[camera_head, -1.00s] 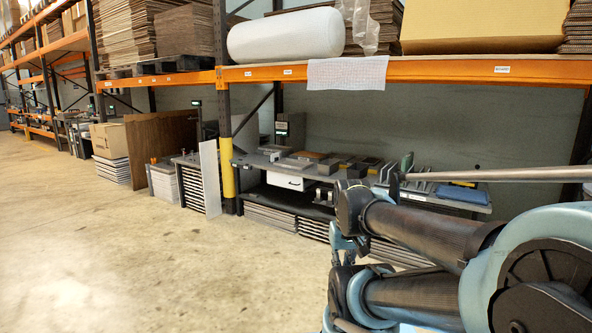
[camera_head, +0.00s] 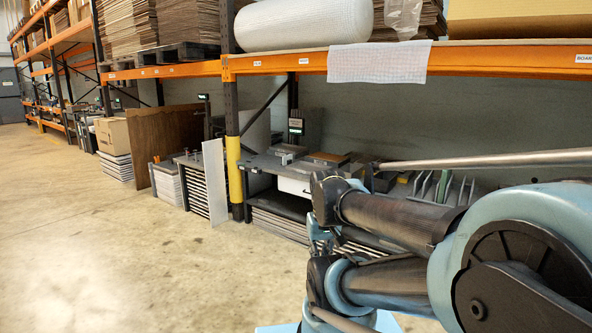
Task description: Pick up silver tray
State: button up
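Several flat grey, silver-looking pieces (camera_head: 262,162) lie on the left part of a workbench (camera_head: 232,160) under the orange shelf. I cannot tell whether one of them is the silver tray. Flat panels or trays (camera_head: 280,226) are stacked below the bench. A rack (camera_head: 192,187) of thin trays stands to its left. My folded arm fills the lower right and hides much of the bench's right part. I cannot make out my gripper's fingers.
A pale upright panel (camera_head: 215,182) and a yellow post guard (camera_head: 234,170) stand at the bench's left end. A brown board (camera_head: 165,137) and a cardboard box (camera_head: 112,135) stand farther left. The concrete floor at left and front is clear.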

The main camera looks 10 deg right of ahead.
aim_at(305, 168)
jog(key=z, duration=0.05)
jog(key=i, duration=2.6)
jog(key=z, duration=0.25)
